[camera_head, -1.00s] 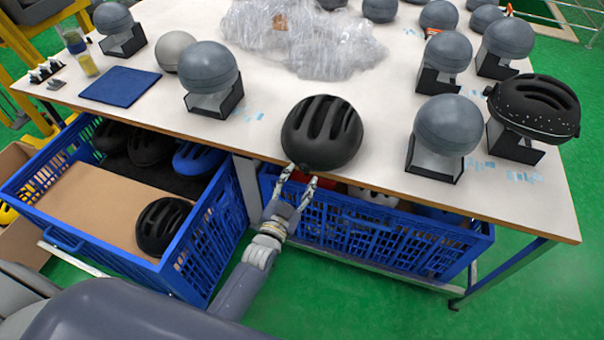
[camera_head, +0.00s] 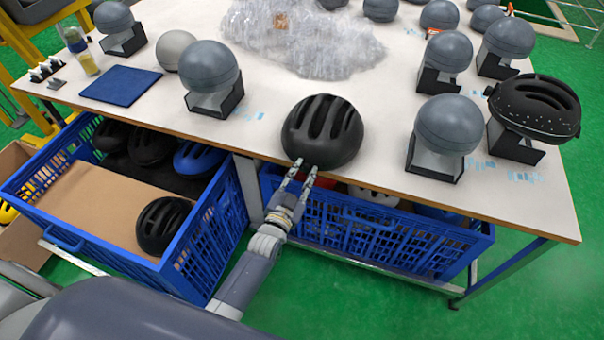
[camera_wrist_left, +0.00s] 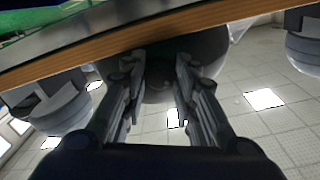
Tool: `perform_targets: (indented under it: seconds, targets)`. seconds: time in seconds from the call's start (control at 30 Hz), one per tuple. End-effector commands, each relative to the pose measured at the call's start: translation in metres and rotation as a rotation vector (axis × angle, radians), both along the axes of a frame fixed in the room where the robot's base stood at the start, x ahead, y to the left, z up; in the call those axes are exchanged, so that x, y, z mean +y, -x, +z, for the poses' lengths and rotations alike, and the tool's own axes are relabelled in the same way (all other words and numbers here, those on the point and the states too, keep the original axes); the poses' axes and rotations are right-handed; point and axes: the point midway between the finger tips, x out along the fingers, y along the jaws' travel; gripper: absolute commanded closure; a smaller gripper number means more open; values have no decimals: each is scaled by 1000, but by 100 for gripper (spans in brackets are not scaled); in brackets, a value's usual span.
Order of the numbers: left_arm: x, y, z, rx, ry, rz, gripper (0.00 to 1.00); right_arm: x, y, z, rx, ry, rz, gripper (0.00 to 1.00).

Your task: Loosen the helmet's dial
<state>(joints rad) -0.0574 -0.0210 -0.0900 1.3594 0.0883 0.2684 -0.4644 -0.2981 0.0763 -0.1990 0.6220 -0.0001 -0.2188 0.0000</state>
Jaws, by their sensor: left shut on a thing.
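The black vented helmet (camera_head: 322,131) sits on the white table at its front edge, near the middle of the head view. In the left wrist view the helmet's dark underside (camera_wrist_left: 205,45) shows behind the fingers. My left gripper (camera_head: 305,167) is at the helmet's near end, over the table's edge, with its fingers drawn together. In the left wrist view the two fingers (camera_wrist_left: 158,68) stand either side of a small dark part of the helmet, apparently the dial (camera_wrist_left: 157,88). The dial is too dark to make out clearly. My right gripper is not in view.
Grey head forms (camera_head: 211,78) stand behind the helmet and to the right (camera_head: 446,125). A speckled black helmet (camera_head: 534,108) sits on one. Clear plastic wrap (camera_head: 300,40) lies behind. Blue crates (camera_head: 385,240) stand below the table's edge, close to my left arm.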

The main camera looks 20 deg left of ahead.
Motion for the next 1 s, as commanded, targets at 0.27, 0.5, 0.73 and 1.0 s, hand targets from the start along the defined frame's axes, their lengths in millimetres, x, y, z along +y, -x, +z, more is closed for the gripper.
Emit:
perform_targets:
  seconds: [0.27, 0.5, 0.73, 1.0]
  targets:
    - [0, 0, 0, 6, 89, -1, 97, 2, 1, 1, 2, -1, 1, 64]
    - [-1, 0, 0, 19, 273, -2, 97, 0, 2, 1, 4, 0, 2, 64]
    - [0, 0, -1, 33, 492, -1, 97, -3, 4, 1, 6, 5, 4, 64]
    - [-1, 0, -1, 50, 749, -1, 97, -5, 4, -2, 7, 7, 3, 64]
